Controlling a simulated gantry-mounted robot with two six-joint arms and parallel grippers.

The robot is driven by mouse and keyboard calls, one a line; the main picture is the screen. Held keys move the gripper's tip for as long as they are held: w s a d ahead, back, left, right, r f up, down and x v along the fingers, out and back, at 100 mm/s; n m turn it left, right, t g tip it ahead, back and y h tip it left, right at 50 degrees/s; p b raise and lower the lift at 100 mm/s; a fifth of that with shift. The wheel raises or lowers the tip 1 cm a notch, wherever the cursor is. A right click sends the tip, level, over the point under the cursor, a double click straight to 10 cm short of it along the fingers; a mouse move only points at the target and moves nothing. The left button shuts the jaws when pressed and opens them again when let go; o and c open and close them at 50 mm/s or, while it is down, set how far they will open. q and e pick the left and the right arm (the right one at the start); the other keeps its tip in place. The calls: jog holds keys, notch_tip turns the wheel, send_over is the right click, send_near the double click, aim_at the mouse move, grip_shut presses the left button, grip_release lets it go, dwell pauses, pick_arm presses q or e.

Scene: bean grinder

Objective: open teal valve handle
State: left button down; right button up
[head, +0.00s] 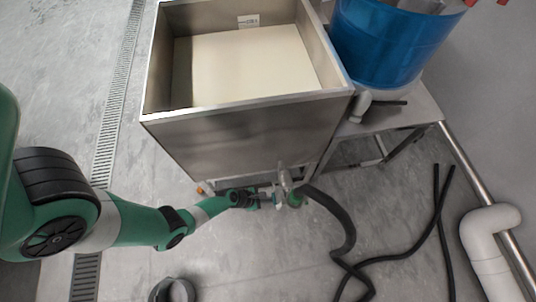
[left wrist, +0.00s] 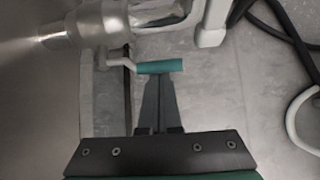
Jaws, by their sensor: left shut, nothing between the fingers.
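The teal valve handle (left wrist: 159,66) is a short teal bar at the top middle of the left wrist view. A thin bent metal lever joins it to the metal valve pipe (left wrist: 88,24) at the upper left. My left gripper (left wrist: 157,84) is shut and empty, its fingertips just below the handle; I cannot tell whether they touch it. In the head view my left gripper (head: 264,198) is low in front of the steel tank, just left of the valve (head: 284,180). The handle is too small to make out clearly there. My right gripper is not in view.
The open steel tank (head: 225,132) with pale contents stands above the valve. A black hose (head: 343,222) runs from the valve area across the floor. A blue drum (head: 375,45) stands on a metal bench at the right. The floor in front is partly clear.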

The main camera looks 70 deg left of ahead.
pick_arm(q)
notch_tip(320, 180, down, 5)
jog(key=b, duration=0.5)
jog(key=p+v, duration=0.8)
jog(key=v, duration=0.3)
jog(key=shift+a+r+p, duration=0.2)
jog(key=shift+a+p, duration=0.05)
jog(key=shift+p, duration=0.15)
